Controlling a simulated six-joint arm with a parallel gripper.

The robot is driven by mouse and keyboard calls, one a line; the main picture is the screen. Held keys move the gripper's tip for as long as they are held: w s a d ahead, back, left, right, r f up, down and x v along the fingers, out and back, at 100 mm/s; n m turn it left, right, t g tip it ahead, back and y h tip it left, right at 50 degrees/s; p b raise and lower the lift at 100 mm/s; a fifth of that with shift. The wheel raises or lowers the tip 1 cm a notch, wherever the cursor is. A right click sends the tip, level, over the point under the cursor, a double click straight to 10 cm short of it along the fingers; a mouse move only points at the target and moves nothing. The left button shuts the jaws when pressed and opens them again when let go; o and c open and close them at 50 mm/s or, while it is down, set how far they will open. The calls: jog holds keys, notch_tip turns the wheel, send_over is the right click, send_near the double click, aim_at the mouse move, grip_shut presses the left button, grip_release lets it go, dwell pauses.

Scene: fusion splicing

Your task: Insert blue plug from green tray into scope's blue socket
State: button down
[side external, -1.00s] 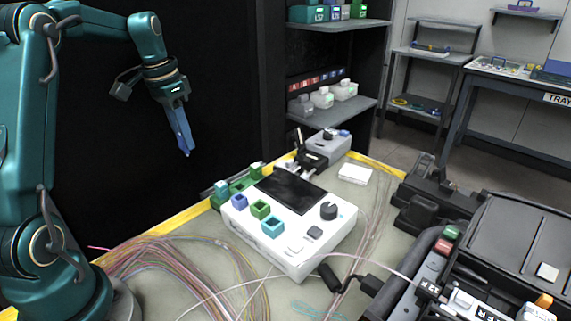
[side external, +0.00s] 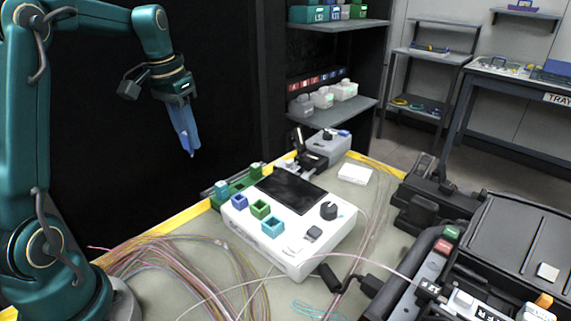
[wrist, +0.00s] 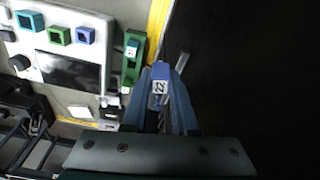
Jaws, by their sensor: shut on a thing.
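My gripper (side external: 187,147) is shut on the blue plug (wrist: 160,78), which carries a white number label. In the side view it hangs in the air to the left of the scope, above the table's back edge. The white scope (side external: 303,256) stands on the table with a dark screen. The blue socket (side external: 239,202) is at its left corner, beside a green socket (side external: 260,209) and a teal socket (side external: 273,226). The green tray (wrist: 129,86) lies behind the scope and holds a teal plug (side external: 221,188) and a green plug (side external: 256,169).
Loose coloured fibres (side external: 185,265) spread over the table before the scope. A black splicer case (side external: 510,240) fills the right side. A grey device (side external: 329,146) and a small white box (side external: 354,174) stand behind the scope. The air around my gripper is clear.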

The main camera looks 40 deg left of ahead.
jog(key=w+d+r+m, duration=0.2)
jog(key=d+r, duration=0.1)
jog(key=d, duration=1)
send_over(242, 199)
jog(key=shift+a+f, duration=0.2)
jog(key=shift+f, duration=1.2)
jog(key=shift+a+f, duration=0.2)
jog(key=shift+f, duration=1.2)
jog(key=shift+f, duration=1.9)
jog(key=c, duration=0.6)
grip_release()
jog(key=shift+r, duration=3.05)
